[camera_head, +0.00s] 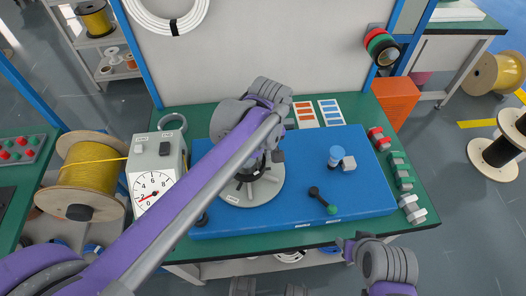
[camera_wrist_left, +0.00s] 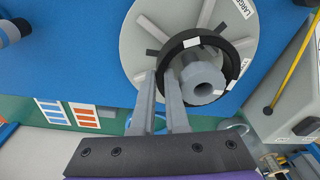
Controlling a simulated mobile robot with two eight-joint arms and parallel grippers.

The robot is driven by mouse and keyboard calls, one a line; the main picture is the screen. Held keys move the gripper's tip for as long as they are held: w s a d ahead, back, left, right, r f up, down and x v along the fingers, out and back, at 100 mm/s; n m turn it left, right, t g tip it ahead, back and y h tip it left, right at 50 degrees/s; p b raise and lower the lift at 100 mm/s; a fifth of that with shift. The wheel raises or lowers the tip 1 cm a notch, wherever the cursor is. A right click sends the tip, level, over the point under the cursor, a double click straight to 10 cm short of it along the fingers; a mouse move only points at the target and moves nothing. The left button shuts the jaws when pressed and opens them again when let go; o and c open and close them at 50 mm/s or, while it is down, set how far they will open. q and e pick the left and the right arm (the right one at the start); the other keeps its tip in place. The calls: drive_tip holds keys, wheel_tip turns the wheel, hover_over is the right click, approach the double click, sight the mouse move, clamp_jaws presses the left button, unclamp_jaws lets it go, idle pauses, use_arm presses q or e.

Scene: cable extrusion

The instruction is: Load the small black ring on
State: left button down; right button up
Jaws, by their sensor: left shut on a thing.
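The black ring (camera_wrist_left: 234,64), with white marks, shows in the left wrist view. It appears around the grey central post (camera_wrist_left: 203,80) of the round light-grey plate (camera_wrist_left: 140,45). I cannot tell how far down the post it sits. My left gripper (camera_wrist_left: 163,76) is shut on the ring's left edge.
The plate stands on a blue mat (camera_head: 300,222) on a green table. A gauge box (camera_head: 153,180) and a yellow cable spool (camera_head: 90,170) are left. Connectors (camera_head: 402,170) line the right edge.

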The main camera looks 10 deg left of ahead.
use_arm(q)
drive_tip(key=shift+f, duration=0.35)
idle(0.5)
drive_tip(key=c, duration=0.8)
unclamp_jaws()
drive_tip(key=shift+d, duration=0.1)
drive_tip(key=shift+c, duration=0.2)
drive_tip(key=shift+r, duration=0.25)
drive_tip(key=r+p, duration=0.2)
drive_tip(key=r, duration=0.1)
drive_tip(key=r+p, duration=0.3)
drive_tip(key=r, duration=0.1)
drive_tip(key=shift+a, duration=0.2)
drive_tip(key=shift+r+p, duration=0.35)
drive_tip(key=shift+p, duration=0.15)
drive_tip(key=shift+d, duration=0.1)
drive_tip(key=shift+f, duration=0.1)
